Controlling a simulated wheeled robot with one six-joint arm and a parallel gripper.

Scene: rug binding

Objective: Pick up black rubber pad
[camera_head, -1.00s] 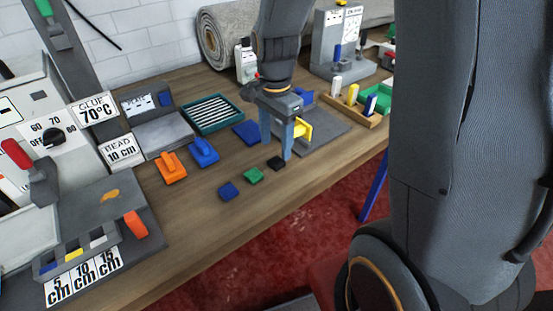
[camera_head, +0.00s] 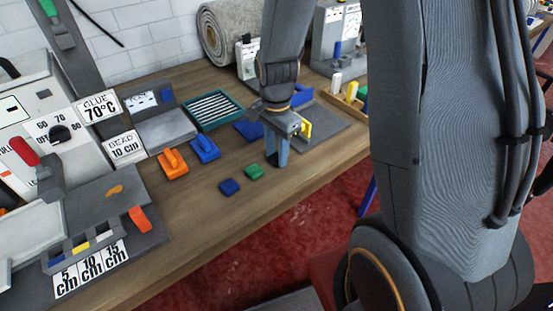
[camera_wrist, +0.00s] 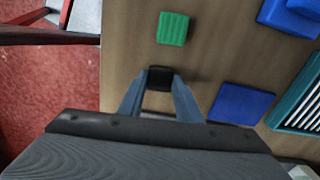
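The black rubber pad (camera_wrist: 160,78) lies on the wooden bench top in the wrist view. My gripper (camera_wrist: 160,84) is down around it, with one finger on each side of the pad. The fingers look open, with the pad between their tips; a firm grip on it does not show.
A green pad (camera_head: 254,172) and a dark blue pad (camera_head: 229,187) lie left of my gripper. A larger blue block (camera_head: 249,131), a teal ribbed tray (camera_head: 213,110) and orange and blue handled tools (camera_head: 173,163) (camera_head: 205,149) stand behind. The bench front is clear.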

